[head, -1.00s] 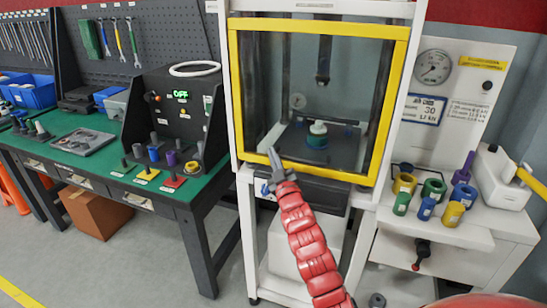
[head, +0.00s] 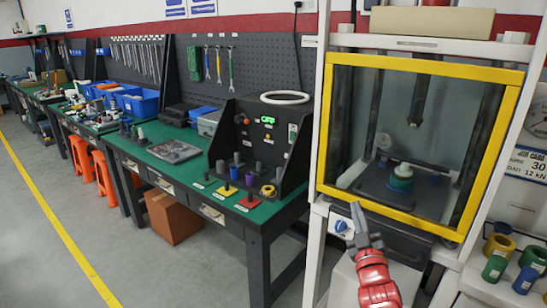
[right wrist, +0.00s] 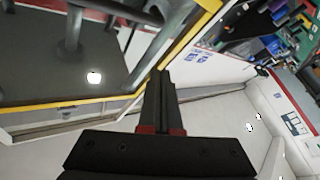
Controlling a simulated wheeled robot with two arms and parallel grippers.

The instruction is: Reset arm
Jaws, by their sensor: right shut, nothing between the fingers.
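My right gripper (head: 360,224) is on a red segmented arm that comes in from the bottom of the head view. It is shut and empty, in front of the lower edge of the yellow-framed press window (head: 420,63). In the right wrist view its dark fingers (right wrist: 160,80) are together, close to the yellow frame. My left gripper is not in view.
A green-topped bench (head: 150,158) with a black control box (head: 262,140) stands left of the press. Coloured rings (head: 498,247) stand at the lower right. A cardboard box (head: 172,217) is under the bench. The grey floor (head: 50,220) at the left is clear.

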